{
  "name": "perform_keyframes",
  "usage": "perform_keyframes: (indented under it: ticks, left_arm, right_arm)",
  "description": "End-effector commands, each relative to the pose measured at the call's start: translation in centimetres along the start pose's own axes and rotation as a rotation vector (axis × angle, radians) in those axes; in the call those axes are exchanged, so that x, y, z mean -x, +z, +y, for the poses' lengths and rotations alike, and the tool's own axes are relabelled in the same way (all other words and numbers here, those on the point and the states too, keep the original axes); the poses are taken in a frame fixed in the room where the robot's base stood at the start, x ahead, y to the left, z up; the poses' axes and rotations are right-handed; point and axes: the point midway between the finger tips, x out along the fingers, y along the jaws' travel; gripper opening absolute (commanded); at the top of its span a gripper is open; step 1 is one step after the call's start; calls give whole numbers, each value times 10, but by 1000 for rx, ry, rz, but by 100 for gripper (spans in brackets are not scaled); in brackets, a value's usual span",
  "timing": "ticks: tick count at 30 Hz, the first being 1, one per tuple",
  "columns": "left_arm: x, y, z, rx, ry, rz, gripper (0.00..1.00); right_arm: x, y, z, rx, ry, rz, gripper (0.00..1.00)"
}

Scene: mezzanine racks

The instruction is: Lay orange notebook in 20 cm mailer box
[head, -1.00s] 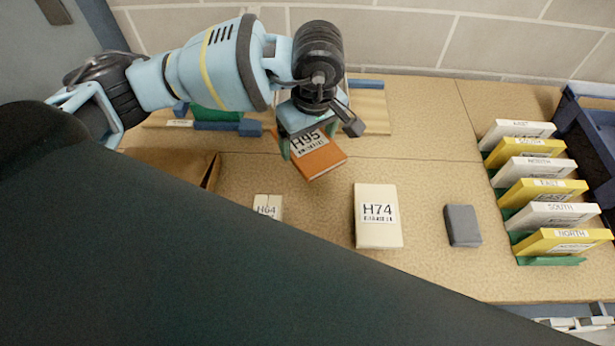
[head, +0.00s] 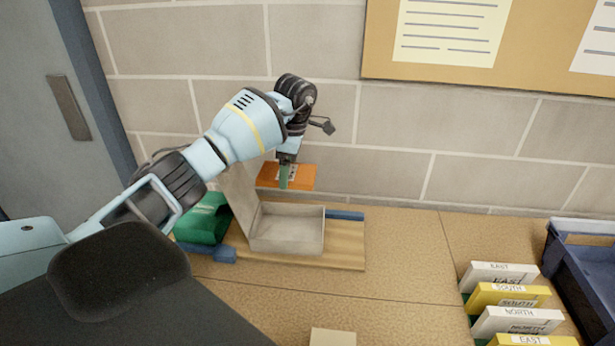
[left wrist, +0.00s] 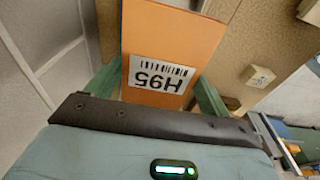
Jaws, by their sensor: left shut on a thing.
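The orange notebook (head: 304,177) is held flat in the air by my left gripper (head: 284,178). In the left wrist view the notebook (left wrist: 185,40) shows its H95 label between the green fingers of my left gripper (left wrist: 155,90). The mailer box (head: 290,243) stands open and looks empty. Its lid (head: 239,192) is raised on the left side. The notebook appears above the back part of the box; how far above or behind it is hard to tell. My right gripper is not in view.
The box sits on a wooden board (head: 345,245) with blue strips (head: 345,215). A green object (head: 203,218) stands left of it. A block wall (head: 390,165) rises behind. Labelled white and yellow packs (head: 500,272) and a blue bin (head: 590,260) are at right.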

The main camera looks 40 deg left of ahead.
Motion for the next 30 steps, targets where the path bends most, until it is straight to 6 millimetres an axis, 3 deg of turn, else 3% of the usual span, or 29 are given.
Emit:
perform_keyframes:
  ticks: [11, 30]
  left_arm:
    - [-7, -2, 1, 11, -3, 0, 55]
    - [-61, 4, 0, 9, -5, 2, 55]
  right_arm:
    - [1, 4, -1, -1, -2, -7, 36]
    - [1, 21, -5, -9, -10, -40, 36]
